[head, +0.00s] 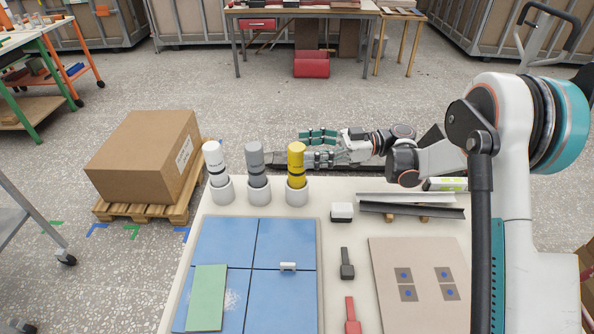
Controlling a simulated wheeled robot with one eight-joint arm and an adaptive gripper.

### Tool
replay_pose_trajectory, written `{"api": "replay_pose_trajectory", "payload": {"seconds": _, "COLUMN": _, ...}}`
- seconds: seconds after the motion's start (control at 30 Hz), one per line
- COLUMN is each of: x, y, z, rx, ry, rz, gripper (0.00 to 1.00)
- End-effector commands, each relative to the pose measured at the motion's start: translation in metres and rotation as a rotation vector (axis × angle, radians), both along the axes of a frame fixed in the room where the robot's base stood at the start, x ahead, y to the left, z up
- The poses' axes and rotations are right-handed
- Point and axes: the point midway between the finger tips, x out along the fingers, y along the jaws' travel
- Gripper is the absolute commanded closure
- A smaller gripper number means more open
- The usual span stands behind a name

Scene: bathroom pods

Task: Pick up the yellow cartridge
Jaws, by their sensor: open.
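The yellow cartridge (296,168) stands upright in a white round holder (297,193) at the back edge of the worktable. It has a dark band. My gripper (306,148) comes in horizontally from the right, with its teal-padded fingers pointing left. The fingers are spread apart and empty. Their tips are level with the cartridge's upper part, close to its right side or behind it. I cannot tell how far behind or whether they touch it. The cartridge hides part of the lower finger's tip.
A grey cartridge (255,160) and a white cartridge (214,160) stand in holders to the left. A small white block (342,212) and metal profiles (412,205) lie to the right. Blue tiles (240,243) lie in front. A cardboard box (145,157) sits on a pallet at left.

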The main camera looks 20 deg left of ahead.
Motion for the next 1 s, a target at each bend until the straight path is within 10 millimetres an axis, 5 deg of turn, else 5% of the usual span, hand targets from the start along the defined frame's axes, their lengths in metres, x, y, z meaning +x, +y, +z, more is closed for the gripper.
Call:
{"api": "replay_pose_trajectory", "payload": {"seconds": 0.2, "x": -0.013, "y": 0.03, "z": -0.004, "rx": 0.0, "ry": 0.0, "rz": 0.003, "gripper": 0.37}}
{"api": "replay_pose_trajectory", "payload": {"seconds": 0.47, "x": -0.014, "y": 0.034, "z": -0.002, "rx": 0.0, "ry": 0.0, "rz": 0.0, "gripper": 0.37}}
{"api": "replay_pose_trajectory", "payload": {"seconds": 0.73, "x": -0.014, "y": 0.033, "z": -0.002, "rx": 0.0, "ry": 0.0, "rz": 0.0, "gripper": 0.96}}
{"api": "replay_pose_trajectory", "payload": {"seconds": 1.0, "x": -0.014, "y": 0.033, "z": -0.002, "rx": 0.0, "ry": 0.0, "rz": 0.0, "gripper": 1.0}}
